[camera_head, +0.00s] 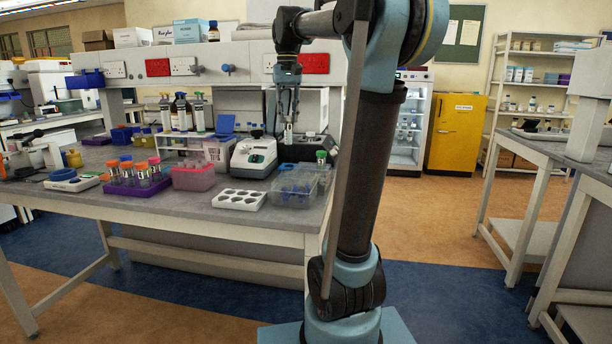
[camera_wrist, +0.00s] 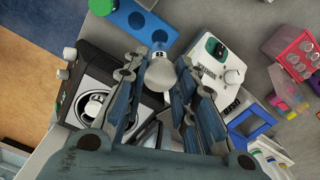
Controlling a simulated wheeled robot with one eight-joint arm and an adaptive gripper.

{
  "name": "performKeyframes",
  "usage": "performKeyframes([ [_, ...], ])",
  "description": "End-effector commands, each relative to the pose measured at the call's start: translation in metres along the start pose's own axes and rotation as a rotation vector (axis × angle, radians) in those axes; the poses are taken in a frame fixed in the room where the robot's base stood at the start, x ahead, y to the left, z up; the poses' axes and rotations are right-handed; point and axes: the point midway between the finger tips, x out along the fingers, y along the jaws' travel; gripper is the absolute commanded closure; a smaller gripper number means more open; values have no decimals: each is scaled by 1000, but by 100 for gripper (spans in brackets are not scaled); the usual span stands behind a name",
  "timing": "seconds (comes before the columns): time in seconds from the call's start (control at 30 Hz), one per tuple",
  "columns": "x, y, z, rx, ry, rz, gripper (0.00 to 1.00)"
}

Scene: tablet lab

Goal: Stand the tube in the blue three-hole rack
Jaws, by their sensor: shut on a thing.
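My gripper (camera_wrist: 160,88) is shut on a pale tube (camera_wrist: 159,73), whose rounded end shows between the fingers in the wrist view. In the head view my gripper (camera_head: 288,122) points down above the back right of the bench, with the tube small and hard to make out below it. In the head view the rack is not clear.
A clear box (camera_head: 292,190), a white well tray (camera_head: 238,199), a pink rack (camera_head: 193,178) and a purple tube rack (camera_head: 137,186) crowd the bench front.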

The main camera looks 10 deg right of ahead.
Motion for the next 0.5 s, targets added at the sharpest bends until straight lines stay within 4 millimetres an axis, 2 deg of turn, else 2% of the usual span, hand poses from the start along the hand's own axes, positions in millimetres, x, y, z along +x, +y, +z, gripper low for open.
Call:
performKeyframes([
  [0.5, 51, 0, 0, 0, 0, 0, 96],
])
